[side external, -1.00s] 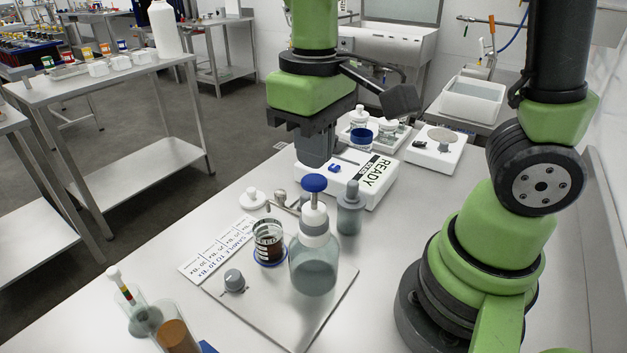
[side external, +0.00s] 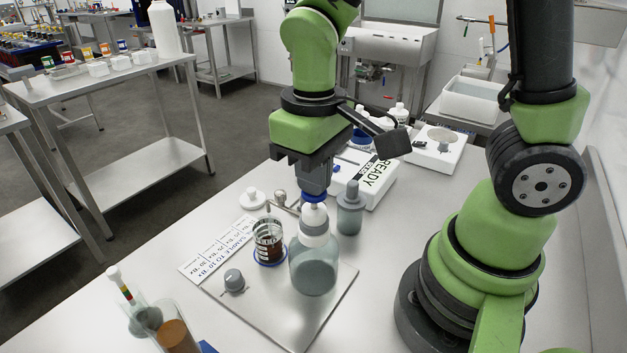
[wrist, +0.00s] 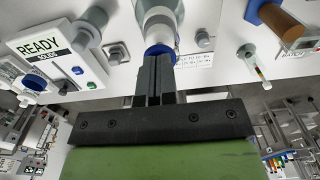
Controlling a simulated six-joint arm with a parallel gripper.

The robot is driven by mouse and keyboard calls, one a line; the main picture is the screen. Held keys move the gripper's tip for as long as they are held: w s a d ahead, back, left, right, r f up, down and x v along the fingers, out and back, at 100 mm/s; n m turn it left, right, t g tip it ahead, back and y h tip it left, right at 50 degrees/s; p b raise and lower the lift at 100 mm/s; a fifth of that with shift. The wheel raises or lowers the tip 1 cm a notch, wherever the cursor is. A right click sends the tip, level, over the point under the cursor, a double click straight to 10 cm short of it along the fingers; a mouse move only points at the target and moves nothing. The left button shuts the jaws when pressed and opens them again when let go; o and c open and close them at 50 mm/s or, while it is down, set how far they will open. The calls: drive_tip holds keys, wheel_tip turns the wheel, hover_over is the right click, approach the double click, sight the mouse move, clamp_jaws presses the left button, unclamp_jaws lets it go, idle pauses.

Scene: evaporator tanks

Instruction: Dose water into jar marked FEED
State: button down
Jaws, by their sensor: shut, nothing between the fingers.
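A clear pump bottle (side external: 314,272) with a white collar and blue top (side external: 313,200) stands on a metal plate. My gripper (side external: 315,188) is shut and empty, straight above the blue top; its fingertips appear to touch it. The wrist view shows the fingers (wrist: 154,68) end-on against the bottle's blue and white head (wrist: 158,48). The top sits low, close to the collar. A small graduated glass jar (side external: 268,240) with dark brown liquid and a blue base ring stands just left of the bottle. No FEED marking is readable on it. The spout is hard to make out.
A grey knob (side external: 233,281) and a printed label strip (side external: 218,250) lie near the jar. A grey-capped bottle (side external: 350,208) stands right of the pump. A white READY box (side external: 377,190) is behind. A tube holder (side external: 147,318) is front left.

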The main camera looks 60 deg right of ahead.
drive_tip(key=shift+f, duration=0.65)
drive_tip(key=shift+r, duration=2.7)
drive_tip(key=shift+f, duration=0.15)
drive_tip(key=shift+f, duration=2.55)
drive_tip(key=shift+r, duration=2.7)
drive_tip(key=shift+f, duration=0.1)
